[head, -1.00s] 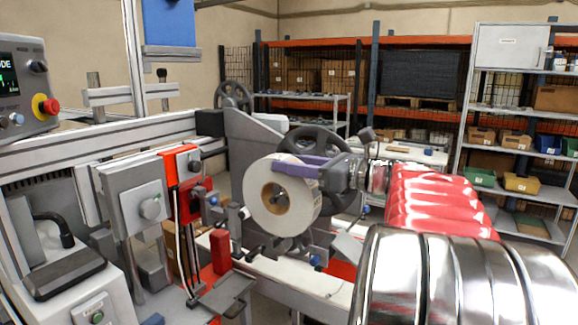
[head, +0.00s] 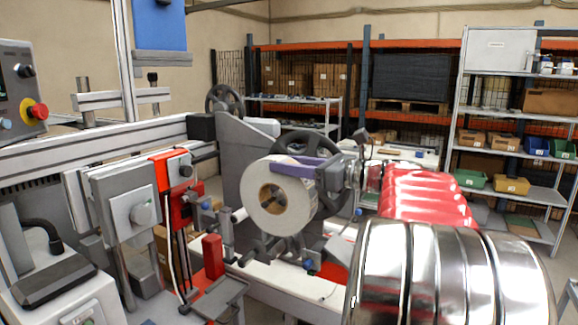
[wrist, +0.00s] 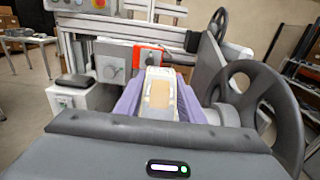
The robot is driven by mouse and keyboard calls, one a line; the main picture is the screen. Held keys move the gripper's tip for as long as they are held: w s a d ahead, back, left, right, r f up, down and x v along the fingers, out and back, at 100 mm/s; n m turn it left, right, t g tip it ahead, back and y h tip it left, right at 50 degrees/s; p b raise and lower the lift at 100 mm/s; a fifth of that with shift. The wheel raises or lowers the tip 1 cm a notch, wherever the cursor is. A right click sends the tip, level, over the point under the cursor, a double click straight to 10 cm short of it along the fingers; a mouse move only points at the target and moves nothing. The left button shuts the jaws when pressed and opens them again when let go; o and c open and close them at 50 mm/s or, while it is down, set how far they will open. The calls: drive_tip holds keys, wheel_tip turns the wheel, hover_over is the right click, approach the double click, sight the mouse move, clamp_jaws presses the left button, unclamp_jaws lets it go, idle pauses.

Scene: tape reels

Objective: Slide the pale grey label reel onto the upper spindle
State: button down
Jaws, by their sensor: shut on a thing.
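The pale grey label reel (head: 283,216) hangs upright in the head view, its round face towards the camera and a tan core at its middle. My gripper (head: 296,168) is shut on it from the upper right, with purple fingers. In the wrist view the reel (wrist: 159,100) shows edge-on between the two purple fingers of my gripper (wrist: 158,92). Something dark shows in the core's hole, but I cannot tell whether it is a spindle. The upper spindle cannot be made out clearly; the reel and my gripper cover much of that part of the machine.
A grey machine with a black handwheel (head: 318,147) stands close behind the reel. A red block (head: 213,257) and a red bracket (head: 173,166) stand to the left. A control panel (head: 17,90) is at far left. Shelves (head: 505,150) stand at the back right.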

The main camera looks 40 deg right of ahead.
drive_tip(key=shift+d+r, duration=0.1)
drive_tip(key=shift+w+d, duration=0.3)
drive_tip(key=shift+d, duration=0.45)
drive_tip(key=shift+w+d, duration=0.25)
drive_tip(key=shift+d, duration=0.45)
drive_tip(key=shift+w+d, duration=0.3)
drive_tip(key=shift+d, duration=0.45)
drive_tip(key=shift+d, duration=0.1)
drive_tip(key=shift+w+d, duration=0.3)
drive_tip(key=shift+d, duration=0.55)
drive_tip(key=shift+w+d, duration=0.3)
drive_tip(key=shift+d, duration=0.55)
drive_tip(key=shift+w+d, duration=0.2)
drive_tip(key=shift+d, duration=0.25)
